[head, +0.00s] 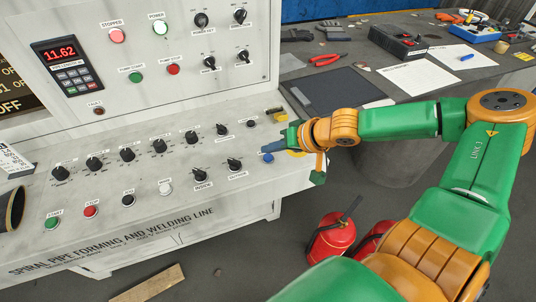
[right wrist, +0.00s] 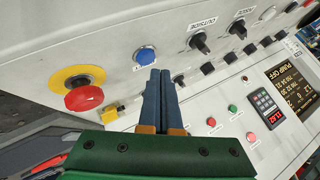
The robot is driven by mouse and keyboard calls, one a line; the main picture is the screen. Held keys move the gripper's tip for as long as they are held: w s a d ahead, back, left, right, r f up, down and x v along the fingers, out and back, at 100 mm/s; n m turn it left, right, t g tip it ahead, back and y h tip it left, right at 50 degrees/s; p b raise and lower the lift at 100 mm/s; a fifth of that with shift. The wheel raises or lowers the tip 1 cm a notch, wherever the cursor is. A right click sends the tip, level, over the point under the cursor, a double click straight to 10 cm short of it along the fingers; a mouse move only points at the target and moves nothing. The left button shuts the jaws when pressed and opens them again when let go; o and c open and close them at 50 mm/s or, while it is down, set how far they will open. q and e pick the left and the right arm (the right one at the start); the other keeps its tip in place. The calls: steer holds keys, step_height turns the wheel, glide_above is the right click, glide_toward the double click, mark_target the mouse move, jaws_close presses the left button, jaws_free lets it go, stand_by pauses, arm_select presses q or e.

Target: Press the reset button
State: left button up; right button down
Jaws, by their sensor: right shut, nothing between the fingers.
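A round blue button (head: 268,157) sits on the sloping panel near the right end of the console. Its label is not legible, so I cannot confirm from the lettering that it is the reset button. The blue button (right wrist: 145,56) also shows in the right wrist view, just beyond my fingertips. My right gripper (head: 271,147) is shut and empty, over the right end of the panel. In the right wrist view my right gripper's blue fingers (right wrist: 159,73) lie together, pointing toward the blue button. Contact with it cannot be told. My left gripper is not in view.
A red mushroom button (right wrist: 84,98) on a yellow ring is left of the blue button in the right wrist view. Black knobs (head: 234,163) and a white button (head: 165,187) line the panel. A red fire extinguisher (head: 330,238) stands on the floor below.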

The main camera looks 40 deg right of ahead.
step_height(320, 180, up, 5)
steer(key=p, duration=0.4)
steer(key=shift+p, duration=0.4)
